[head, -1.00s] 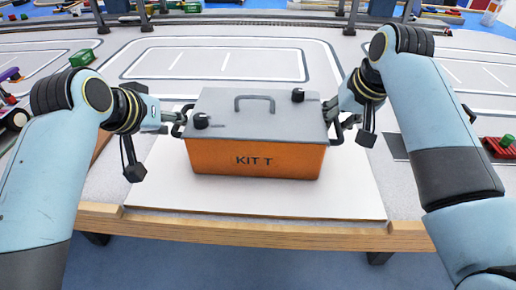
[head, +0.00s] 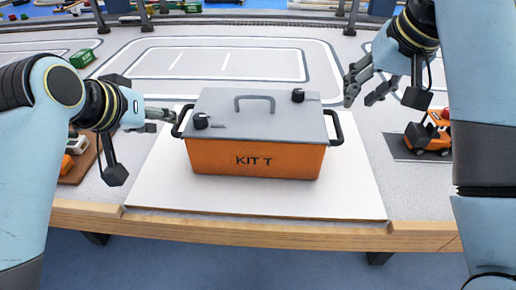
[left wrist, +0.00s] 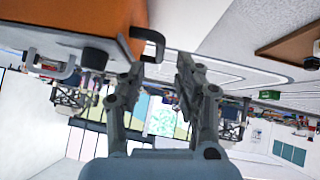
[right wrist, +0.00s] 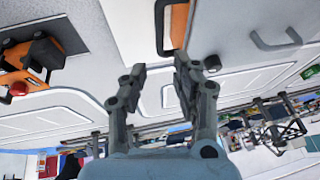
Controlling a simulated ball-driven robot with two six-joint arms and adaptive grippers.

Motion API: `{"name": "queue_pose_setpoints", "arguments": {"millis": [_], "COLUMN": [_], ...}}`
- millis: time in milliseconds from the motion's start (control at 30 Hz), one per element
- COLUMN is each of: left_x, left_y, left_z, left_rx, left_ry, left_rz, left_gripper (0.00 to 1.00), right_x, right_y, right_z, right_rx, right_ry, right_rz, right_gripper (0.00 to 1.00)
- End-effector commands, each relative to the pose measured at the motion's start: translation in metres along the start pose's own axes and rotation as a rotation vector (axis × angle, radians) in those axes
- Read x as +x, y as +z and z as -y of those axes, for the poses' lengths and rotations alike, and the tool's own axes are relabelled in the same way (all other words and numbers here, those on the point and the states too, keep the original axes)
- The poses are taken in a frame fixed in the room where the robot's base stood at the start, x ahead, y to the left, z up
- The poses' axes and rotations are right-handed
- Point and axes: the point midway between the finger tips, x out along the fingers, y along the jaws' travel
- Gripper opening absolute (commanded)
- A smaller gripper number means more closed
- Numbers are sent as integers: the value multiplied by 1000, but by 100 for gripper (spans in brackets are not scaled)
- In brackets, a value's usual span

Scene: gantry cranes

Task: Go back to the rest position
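My left gripper (head: 172,114) is open and empty, just left of the left handle (head: 182,121). In the left wrist view the handle (left wrist: 150,44) lies beyond the open fingertips (left wrist: 160,65). My right gripper (head: 362,92) is open and empty, up and right of the right handle (head: 336,128), clearly apart from it. That handle also shows in the right wrist view (right wrist: 161,30).
An orange toy vehicle (head: 428,134) stands on a grey plate at the right, near my right arm. A green container (head: 82,58) lies at the far left. A brown tray (head: 78,165) with small items is beside my left forearm. The marked tabletop behind the toolbox is clear.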

Motion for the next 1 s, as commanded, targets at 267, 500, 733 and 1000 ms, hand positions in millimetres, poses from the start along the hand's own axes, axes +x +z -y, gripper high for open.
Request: {"name": "queue_pose_setpoints", "arguments": {"millis": [267, 500, 733, 1000], "left_x": [0, 0, -11, -79], "left_y": [0, 0, 30, 140], "left_z": [0, 0, 13, 54], "left_rx": [0, 0, 10, 61], "left_ry": [0, 0, -31, -150], "left_rz": [0, 0, 53, 271], "left_gripper": [33, 33, 33, 33], "right_x": [-7, -7, 5, 10], "right_y": [0, 0, 34, 168], "right_z": [0, 0, -19, -83], "right_rx": [0, 0, -5, -77], "right_ry": [0, 0, 30, 147], "right_rz": [0, 0, 16, 55], "right_gripper": [29, 29, 29, 29]}}
